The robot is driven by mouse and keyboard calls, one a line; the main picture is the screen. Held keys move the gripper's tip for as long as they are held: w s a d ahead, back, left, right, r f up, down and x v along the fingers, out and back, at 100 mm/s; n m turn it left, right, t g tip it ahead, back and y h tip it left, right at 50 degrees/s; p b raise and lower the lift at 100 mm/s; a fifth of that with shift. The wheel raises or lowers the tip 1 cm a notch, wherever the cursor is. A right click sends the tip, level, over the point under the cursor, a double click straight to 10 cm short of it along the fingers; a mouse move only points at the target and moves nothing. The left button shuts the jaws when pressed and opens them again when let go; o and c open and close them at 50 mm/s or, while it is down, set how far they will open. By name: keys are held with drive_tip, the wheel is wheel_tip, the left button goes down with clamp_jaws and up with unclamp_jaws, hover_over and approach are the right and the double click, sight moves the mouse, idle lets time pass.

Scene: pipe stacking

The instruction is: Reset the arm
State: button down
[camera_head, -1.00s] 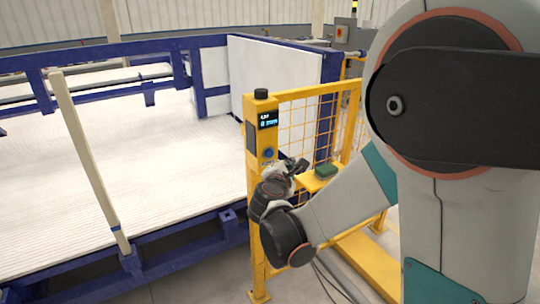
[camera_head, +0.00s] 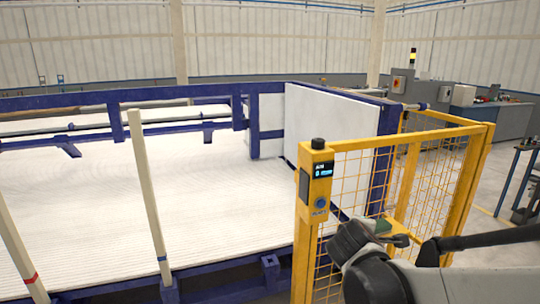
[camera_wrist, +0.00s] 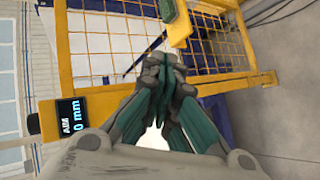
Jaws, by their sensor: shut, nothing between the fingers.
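My gripper (camera_wrist: 168,75) shows in the wrist view with its dark fingers together and nothing between them. It is in front of the yellow mesh fence. In the head view my arm comes in at the lower right, and the gripper end is near the yellow post, with the fingers largely hidden behind the wrist. The yellow post (camera_head: 312,185) carries a small lit display (camera_head: 323,170), a blue button and a black cap. A green object (camera_head: 371,226) lies on a small yellow shelf by the fence; it also shows at the top of the wrist view (camera_wrist: 167,10).
A blue-framed bed of white pipes (camera_head: 80,200) fills the left, with pale upright posts (camera_head: 148,195) at its near side. A white panel (camera_head: 335,140) stands at its right end. Grey machines (camera_head: 440,100) stand at the back right. Open floor lies right of the fence (camera_head: 460,180).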

drive_tip(key=s+a+f+m+g+y, duration=0.1)
drive_tip(key=s+a+m+g+y, duration=0.1)
drive_tip(key=s+m, duration=0.4)
drive_tip(key=s+a+f+m+g+y, duration=0.1)
drive_tip(key=s+m, duration=0.5)
drive_tip(key=s, duration=1)
drive_tip(key=a+y, duration=0.1)
drive_tip(key=y, duration=0.1)
drive_tip(key=shift+s+a+g+y, duration=0.2)
drive_tip(key=shift+s+g+y, duration=0.15)
drive_tip(key=shift+g+y, duration=0.05)
